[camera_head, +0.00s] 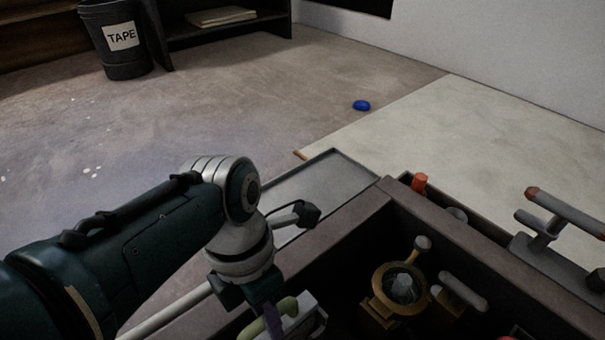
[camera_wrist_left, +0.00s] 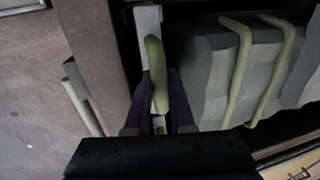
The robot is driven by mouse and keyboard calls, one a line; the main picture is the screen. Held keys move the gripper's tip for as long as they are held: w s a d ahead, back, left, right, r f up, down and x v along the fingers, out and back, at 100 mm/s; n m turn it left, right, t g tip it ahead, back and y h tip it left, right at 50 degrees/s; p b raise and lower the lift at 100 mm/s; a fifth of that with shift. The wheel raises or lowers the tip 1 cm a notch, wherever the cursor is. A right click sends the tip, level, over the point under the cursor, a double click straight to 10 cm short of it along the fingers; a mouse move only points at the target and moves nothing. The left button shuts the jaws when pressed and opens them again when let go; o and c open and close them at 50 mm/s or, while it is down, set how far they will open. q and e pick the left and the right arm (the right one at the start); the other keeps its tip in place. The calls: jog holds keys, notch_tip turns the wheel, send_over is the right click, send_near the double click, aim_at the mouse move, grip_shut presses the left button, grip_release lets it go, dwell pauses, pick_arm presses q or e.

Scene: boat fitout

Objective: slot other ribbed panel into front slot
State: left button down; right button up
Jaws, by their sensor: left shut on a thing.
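My left gripper (camera_wrist_left: 160,98) is shut on a yellow-green handle (camera_wrist_left: 154,62), with one purple finger on each side of it. The handle sits over a narrow pale grey piece (camera_wrist_left: 147,18), which looks like the top edge of a panel; its lower part is hidden. In the head view, my left gripper (camera_head: 268,312) is low at the bottom edge, inside the dark box, with the handle (camera_head: 279,317) beside it. Grey ribbed shapes (camera_wrist_left: 209,75) with two yellow-green bars (camera_wrist_left: 238,72) stand to the right in the wrist view. No slot is clearly visible. My right gripper is not in view.
The box has a thick brown rim (camera_head: 345,222). A brass ring fitting (camera_head: 378,294) stands inside it. A grey tray (camera_head: 325,187) lies beyond the rim. A grey fitting with handles (camera_head: 545,255) is at the right. A blue object (camera_head: 361,105) lies on open floor.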

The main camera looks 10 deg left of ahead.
pick_arm(q)
jog(key=shift+f+b, duration=1.3)
jog(key=shift+f, duration=0.25)
jog(key=c, duration=0.8)
grip_release()
jog(key=shift+o, duration=0.5)
